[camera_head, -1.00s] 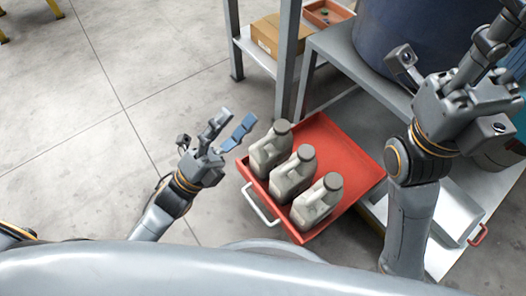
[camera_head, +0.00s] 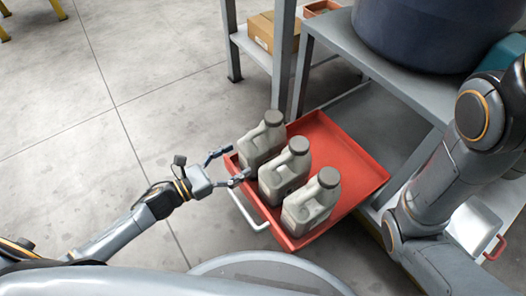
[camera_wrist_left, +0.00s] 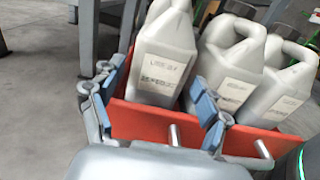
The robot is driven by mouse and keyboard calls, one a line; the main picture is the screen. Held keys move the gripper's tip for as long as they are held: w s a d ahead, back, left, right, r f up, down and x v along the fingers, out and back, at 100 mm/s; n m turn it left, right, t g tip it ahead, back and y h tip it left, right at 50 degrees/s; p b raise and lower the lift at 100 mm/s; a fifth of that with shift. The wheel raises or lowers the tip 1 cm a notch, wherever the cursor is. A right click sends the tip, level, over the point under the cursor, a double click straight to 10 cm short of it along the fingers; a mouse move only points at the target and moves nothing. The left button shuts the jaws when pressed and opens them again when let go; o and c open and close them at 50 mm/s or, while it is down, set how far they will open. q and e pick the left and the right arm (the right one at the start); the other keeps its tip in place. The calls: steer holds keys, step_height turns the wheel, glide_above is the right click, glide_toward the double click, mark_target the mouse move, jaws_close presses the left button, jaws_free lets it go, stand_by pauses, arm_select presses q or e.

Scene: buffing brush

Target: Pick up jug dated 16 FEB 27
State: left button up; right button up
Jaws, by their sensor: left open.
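Three grey jugs with dark caps stand in a row in a red tray (camera_head: 345,165): the far-left jug (camera_head: 259,145), the middle jug (camera_head: 284,173) and the near-right jug (camera_head: 311,207). My left gripper (camera_head: 238,160) is open at the tray's left edge, its fingers pointing at the far-left jug. In the left wrist view that jug (camera_wrist_left: 165,55) stands upright between and beyond the blue finger pads (camera_wrist_left: 155,90), with nothing gripped. Its white label is too blurred to read a date; the other labels are also unreadable. My right gripper is out of view.
The tray has a white handle (camera_head: 247,212) on its left side. A grey metal shelf (camera_head: 335,35) with a large dark drum (camera_head: 420,30) stands behind. A cardboard box (camera_head: 272,30) sits on another shelf.

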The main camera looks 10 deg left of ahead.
mark_target(243, 158)
arm_select(q)
steer(key=x, duration=0.2)
steer(key=shift+w+d+f+b, duration=0.1)
steer(key=shift+w+d+b, duration=0.1)
steer(key=shift+b, duration=0.15)
steer(key=shift+w+d+f+b, duration=0.1)
steer(key=shift+w+d+b, duration=0.15)
steer(key=shift+b, duration=0.15)
steer(key=x, duration=0.1)
steer(key=b+x, duration=0.2)
steer(key=shift+w+d+f, duration=0.1)
steer(key=shift+d+f, duration=0.15)
steer(key=shift+w+d+r+b, duration=0.1)
steer(key=shift+w+d+b, duration=0.2)
steer(key=shift+b, duration=0.05)
steer(key=c, duration=1.4)
steer(key=shift+o, duration=0.2)
steer(key=shift+r, duration=0.15)
